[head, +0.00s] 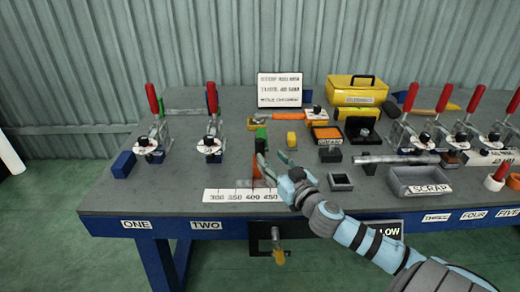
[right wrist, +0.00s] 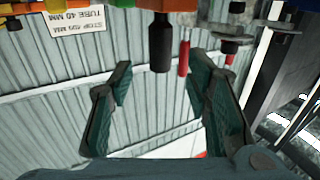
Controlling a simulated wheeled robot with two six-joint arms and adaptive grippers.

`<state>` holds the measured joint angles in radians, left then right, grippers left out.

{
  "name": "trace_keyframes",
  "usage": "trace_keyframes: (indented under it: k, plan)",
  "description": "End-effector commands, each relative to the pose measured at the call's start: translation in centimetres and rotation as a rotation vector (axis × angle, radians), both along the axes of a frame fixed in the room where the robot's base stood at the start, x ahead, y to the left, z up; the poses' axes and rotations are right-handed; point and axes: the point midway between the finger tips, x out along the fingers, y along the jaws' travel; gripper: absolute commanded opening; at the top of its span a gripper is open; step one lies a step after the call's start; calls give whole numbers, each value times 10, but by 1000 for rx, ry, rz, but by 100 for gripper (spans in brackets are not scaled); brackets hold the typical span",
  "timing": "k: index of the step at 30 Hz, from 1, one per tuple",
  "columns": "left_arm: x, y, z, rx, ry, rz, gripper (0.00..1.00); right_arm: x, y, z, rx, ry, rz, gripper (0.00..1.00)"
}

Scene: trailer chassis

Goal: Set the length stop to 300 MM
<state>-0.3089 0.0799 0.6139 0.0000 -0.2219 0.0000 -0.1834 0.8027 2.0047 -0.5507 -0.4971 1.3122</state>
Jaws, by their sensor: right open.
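The scale strip (head: 222,194) lies at the table's front edge, with printed marks from 300 to 450. What looks like the length stop (head: 258,172), a slim reddish upright with a green part (head: 261,134) at its top, stands behind the strip around the 400 mark. My right gripper (head: 271,158) is close beside it on the right and partly hides it; contact cannot be told. In the right wrist view the gripper (right wrist: 157,75) is open and empty, its fingers wide apart, with a black handle (right wrist: 160,42) beyond. My left gripper is out of view.
A sign (head: 281,90) stands at the back. Red-handled clamps (head: 152,98) stand left and right. A tube (head: 395,159) and a grey scrap bin (head: 418,178) are on the right. A yellow toolbox (head: 357,90) is behind. The table's left front is mostly clear.

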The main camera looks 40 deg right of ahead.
Motion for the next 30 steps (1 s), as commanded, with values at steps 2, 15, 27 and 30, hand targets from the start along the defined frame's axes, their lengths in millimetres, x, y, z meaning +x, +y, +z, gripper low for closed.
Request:
trace_keyframes:
  k: [2, 15, 27, 30]
  plan:
    - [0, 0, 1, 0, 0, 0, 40, 18, -3, 3, 7, -6, -1, 45]
    - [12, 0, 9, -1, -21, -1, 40, 72, -14, 2, 0, 0, -2, 45]
    - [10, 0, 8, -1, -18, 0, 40, 72, -15, 1, -2, 1, -3, 18]
    - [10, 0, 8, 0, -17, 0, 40, 72, -15, 1, -2, 1, -3, 2]
